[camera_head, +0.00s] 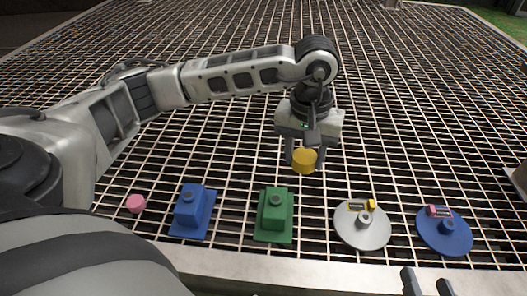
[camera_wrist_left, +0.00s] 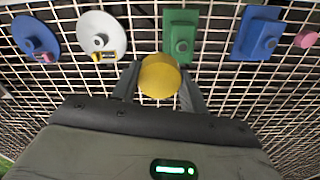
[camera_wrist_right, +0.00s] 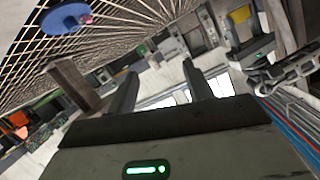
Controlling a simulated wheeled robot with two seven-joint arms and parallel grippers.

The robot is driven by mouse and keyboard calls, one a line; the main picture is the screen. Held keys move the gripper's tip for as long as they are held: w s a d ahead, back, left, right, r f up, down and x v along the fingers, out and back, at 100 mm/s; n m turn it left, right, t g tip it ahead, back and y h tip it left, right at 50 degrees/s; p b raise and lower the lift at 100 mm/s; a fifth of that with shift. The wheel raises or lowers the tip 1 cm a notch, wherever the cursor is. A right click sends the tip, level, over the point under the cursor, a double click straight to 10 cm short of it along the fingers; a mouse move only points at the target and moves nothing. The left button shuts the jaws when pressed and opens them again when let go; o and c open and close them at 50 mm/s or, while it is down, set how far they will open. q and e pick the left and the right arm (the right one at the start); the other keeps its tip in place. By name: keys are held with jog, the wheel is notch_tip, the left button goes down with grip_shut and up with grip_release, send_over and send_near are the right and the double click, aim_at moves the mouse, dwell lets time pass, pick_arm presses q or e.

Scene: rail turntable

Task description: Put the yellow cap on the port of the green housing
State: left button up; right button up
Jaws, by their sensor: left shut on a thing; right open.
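The yellow cap (camera_head: 304,160) is held between the fingers of my left gripper (camera_head: 305,156), above the grating. It also shows in the left wrist view (camera_wrist_left: 160,76), between both fingertips. The green housing (camera_head: 273,221) stands on the grating below and a little left of the cap in the head view. Its port (camera_head: 275,199) is a dark round opening on top, uncovered. The housing also shows in the left wrist view (camera_wrist_left: 180,47), beyond the cap. My right gripper (camera_head: 427,284) is open and empty at the bottom edge of the head view.
A blue housing (camera_head: 190,212) and a pink cap (camera_head: 136,203) are left of the green housing. A white disc (camera_head: 350,234) and a blue disc (camera_head: 459,244), each carrying small parts, are to its right. The grating (camera_head: 420,130) behind is clear.

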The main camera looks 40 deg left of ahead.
aim_at(276, 199)
pick_arm(q)
jog(key=a+f+n, duration=0.1)
jog(key=f+n, duration=0.1)
jog(key=f, duration=0.1)
jog(key=a+f+n+b, duration=0.1)
jog(key=a+f+n, duration=0.1)
jog(key=f+n, duration=0.1)
jog(key=a+f+n+b, duration=0.1)
jog(key=a+f+n, duration=0.1)
jog(key=f, duration=0.2)
jog(key=shift+s+a+n, duration=0.25)
jog(key=shift+s+n, duration=0.15)
jog(key=shift+f+b, duration=0.3)
jog(key=shift+f, duration=0.1)
jog(key=shift+f+b, duration=0.45)
jog(key=shift+f, duration=0.55)
jog(key=shift+f+b, duration=0.9)
jog(key=shift+f, duration=0.2)
jog(key=shift+f+b, duration=0.55)
jog(key=shift+b, duration=0.05)
jog(key=shift+f+b, duration=0.3)
jog(key=shift+f, duration=0.05)
pick_arm(e)
notch_tip(276, 199, up, 6)
jog(key=w+n+t+y, duration=0.1)
jog(key=w+t+y, duration=0.1)
jog(key=t+y, duration=0.1)
jog(key=shift+t, duration=0.6)
